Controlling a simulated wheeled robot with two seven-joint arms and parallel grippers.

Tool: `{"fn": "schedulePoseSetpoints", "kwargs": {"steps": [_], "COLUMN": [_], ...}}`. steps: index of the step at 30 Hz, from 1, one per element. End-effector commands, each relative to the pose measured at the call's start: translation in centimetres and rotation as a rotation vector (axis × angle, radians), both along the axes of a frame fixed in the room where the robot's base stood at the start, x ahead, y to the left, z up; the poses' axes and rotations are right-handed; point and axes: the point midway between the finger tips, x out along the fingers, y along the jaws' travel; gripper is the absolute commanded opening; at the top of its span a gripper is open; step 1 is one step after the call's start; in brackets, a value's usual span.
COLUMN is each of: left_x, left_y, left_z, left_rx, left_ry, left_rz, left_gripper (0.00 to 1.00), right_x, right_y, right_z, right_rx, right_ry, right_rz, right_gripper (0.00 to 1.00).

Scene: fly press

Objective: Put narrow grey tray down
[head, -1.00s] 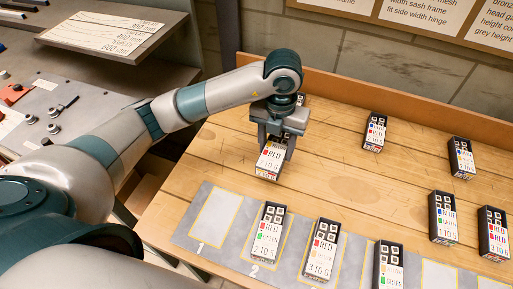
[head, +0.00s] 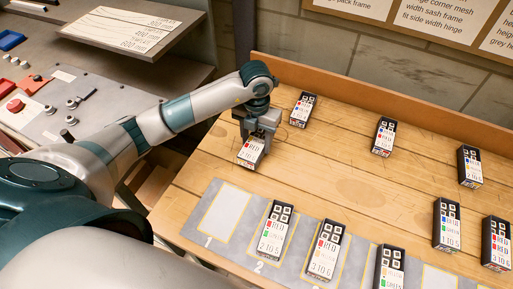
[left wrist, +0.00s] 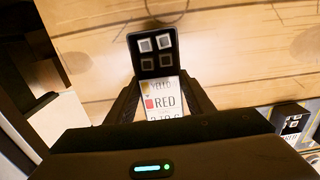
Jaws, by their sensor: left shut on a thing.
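My left gripper (head: 257,143) is shut on a narrow dark grey tray (head: 249,154) with a white label, over the left part of the wooden table. In the left wrist view the held tray (left wrist: 155,58) lies between the two fingers, with four marker squares on its far end and lettering that reads "RED". I cannot tell whether its underside touches the wood. My right gripper is not in view.
A grey mat (head: 190,220) with numbered yellow outlines runs along the table's front. Outline 1 (head: 223,210) is empty; similar trays stand on outline 2 (head: 273,232) and beyond (head: 324,248). Another tray (head: 303,108) stands just behind my gripper. Bare wood (head: 330,185) lies to the right.

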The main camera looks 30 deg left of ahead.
Motion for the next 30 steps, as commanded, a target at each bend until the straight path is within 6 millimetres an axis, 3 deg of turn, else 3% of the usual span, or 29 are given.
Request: {"fn": "schedulePoseSetpoints", "kwargs": {"steps": [5,15,27,28,30], "left_x": [0.0,0.0,0.0,0.0,0.0], "left_y": [0.0,0.0,0.0,0.0,0.0], "left_z": [-0.4,-3.8,-4.4,-4.3,-4.3], "left_rx": [0.000,0.001,0.001,0.001,0.001], "left_ry": [0.002,0.001,-0.001,0.000,0.000], "left_rz": [0.001,0.000,0.000,0.000,0.000], "left_gripper": [0.22,0.22,0.22,0.53,0.67], "right_x": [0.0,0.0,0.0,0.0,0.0], "right_y": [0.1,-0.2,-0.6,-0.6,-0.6], "right_z": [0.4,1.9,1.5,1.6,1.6], "right_rx": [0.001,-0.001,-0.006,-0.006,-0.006], "right_ry": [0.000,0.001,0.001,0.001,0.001], "right_rz": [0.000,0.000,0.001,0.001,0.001], "right_gripper": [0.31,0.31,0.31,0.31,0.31]}}
